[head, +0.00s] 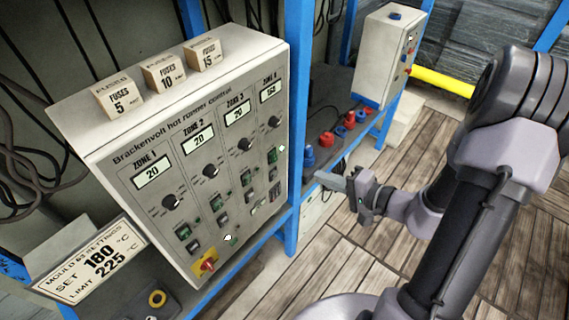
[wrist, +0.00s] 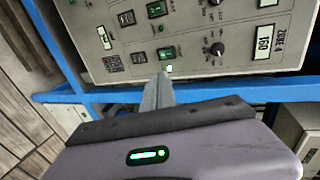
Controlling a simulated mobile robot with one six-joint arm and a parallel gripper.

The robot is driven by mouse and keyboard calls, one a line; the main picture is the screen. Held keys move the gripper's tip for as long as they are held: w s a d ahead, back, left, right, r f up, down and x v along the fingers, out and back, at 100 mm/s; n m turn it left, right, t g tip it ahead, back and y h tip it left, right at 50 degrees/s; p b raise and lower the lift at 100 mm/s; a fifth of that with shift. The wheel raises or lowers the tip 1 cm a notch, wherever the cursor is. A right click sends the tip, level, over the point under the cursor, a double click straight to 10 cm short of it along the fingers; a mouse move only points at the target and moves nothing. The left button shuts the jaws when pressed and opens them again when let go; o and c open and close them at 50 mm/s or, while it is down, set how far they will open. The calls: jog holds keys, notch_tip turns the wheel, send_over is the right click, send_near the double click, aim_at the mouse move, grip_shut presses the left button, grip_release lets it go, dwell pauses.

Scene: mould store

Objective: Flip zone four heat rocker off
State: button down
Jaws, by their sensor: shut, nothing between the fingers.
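The grey control box (head: 110,160) has columns for zones one to four. The zone four column is at the right end, its display (head: 268,93) reading 160. Below the display are a knob (head: 275,122), a green-lit rocker (head: 272,155) and further dark switches. In the wrist view, the display (wrist: 264,40), knob (wrist: 217,48) and green rocker (wrist: 166,52) lie in a row. My gripper (head: 322,177) is shut and empty, right of the panel. In the wrist view, its fingertips (wrist: 164,78) are close to the green rocker; contact cannot be told. Small labels are unreadable.
Fuse blocks (head: 164,73) stand on the box. A red-yellow switch (head: 206,264) is at its lower left. Blue frame posts (head: 296,120) border it. Blue and red connectors (head: 326,139) sit on a dark shelf to the right, before a smaller box (head: 385,50).

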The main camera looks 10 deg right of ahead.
aim_at(274, 157)
jog(key=b+x, duration=0.1)
jog(key=x, duration=1.3)
jog(key=shift+a, duration=0.1)
